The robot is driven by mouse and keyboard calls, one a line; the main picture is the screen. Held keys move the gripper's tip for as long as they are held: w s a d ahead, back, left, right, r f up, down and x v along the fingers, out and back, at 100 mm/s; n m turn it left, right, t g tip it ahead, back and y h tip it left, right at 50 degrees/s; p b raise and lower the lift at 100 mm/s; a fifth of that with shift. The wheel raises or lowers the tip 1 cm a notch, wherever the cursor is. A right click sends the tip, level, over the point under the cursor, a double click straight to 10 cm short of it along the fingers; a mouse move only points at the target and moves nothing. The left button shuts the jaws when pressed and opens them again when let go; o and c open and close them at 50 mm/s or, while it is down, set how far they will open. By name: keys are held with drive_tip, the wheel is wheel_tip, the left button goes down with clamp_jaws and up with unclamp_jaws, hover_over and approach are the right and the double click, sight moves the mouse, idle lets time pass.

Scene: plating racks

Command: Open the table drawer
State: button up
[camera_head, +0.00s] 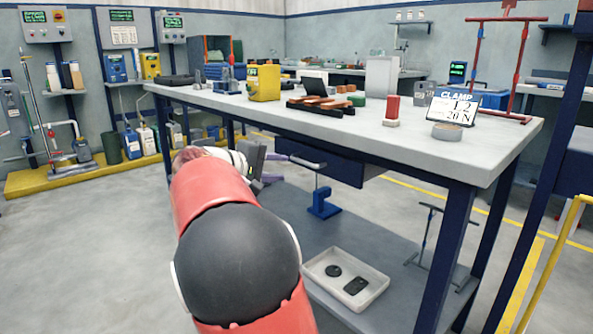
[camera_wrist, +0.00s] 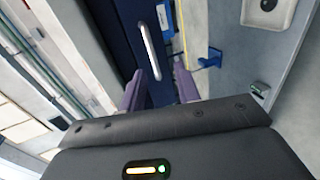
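The table drawer (camera_head: 340,168) is a dark blue box under the front edge of the grey-topped table (camera_head: 430,150); it looks shut. Its pale bar handle (camera_head: 306,162) sticks out from the front. In the wrist view the drawer front (camera_wrist: 128,35) is tilted, with the handle (camera_wrist: 149,50) as a white bar. My gripper (camera_head: 279,168) is in front of the drawer, just left of the handle. In the wrist view its purple fingers (camera_wrist: 159,82) are apart, with the handle's lower end between or just beyond them. I cannot tell if they touch it.
The lower shelf (camera_head: 290,207) holds a blue clamp-like stand (camera_head: 322,204), a white tray (camera_head: 318,258) with dark parts and a small stand (camera_head: 425,240). A table leg (camera_head: 446,250) stands at right. The tabletop carries a yellow box (camera_head: 263,82) and other items. Floor at left is clear.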

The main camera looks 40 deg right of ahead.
sight(301, 162)
drive_tip(key=shift+h, duration=0.4)
drive_tip(key=x, duration=0.5)
drive_tip(key=w+x, duration=0.1)
drive_tip(key=x, duration=0.2)
drive_tip(key=shift+r, duration=0.4)
drive_tip(key=shift+c, duration=0.3)
clamp_jaws()
